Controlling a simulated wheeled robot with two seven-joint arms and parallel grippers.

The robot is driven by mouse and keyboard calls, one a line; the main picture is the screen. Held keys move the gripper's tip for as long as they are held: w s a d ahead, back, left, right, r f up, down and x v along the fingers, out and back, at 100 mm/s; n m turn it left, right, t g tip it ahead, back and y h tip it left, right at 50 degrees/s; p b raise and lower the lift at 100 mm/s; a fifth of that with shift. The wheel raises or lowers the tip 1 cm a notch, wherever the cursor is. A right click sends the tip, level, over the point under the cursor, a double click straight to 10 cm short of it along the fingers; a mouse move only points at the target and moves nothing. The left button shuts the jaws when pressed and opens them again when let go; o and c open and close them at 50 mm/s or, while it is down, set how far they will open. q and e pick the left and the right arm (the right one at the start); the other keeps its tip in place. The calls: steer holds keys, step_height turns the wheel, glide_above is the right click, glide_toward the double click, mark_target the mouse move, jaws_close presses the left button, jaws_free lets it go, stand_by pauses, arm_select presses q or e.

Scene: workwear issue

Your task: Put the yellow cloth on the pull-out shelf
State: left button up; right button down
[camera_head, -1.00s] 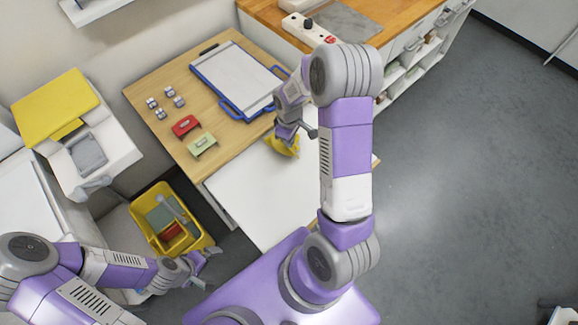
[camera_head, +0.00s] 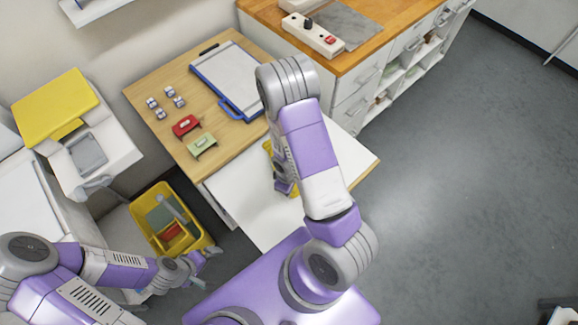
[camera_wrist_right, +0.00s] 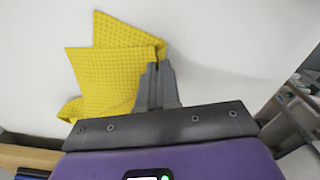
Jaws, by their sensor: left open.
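The yellow cloth (camera_wrist_right: 112,72) is dimpled and folded over itself, in front of the white pull-out shelf (camera_head: 245,205) in the right wrist view. In the head view only small bits of the cloth (camera_head: 267,148) show beside my right arm. My right gripper (camera_wrist_right: 158,68) has its fingers together on the cloth's edge; its tips are mostly hidden by the arm in the head view. I cannot tell how much of the cloth touches the shelf. My left gripper (camera_head: 207,267) is open and empty, right of the yellow bin (camera_head: 150,225).
A wooden-topped cabinet (camera_head: 365,50) stands at the back right. The shelf's left part is clear.

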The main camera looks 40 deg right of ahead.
steer(key=shift+f, duration=0.1)
steer(key=c, duration=0.9)
jaws_free()
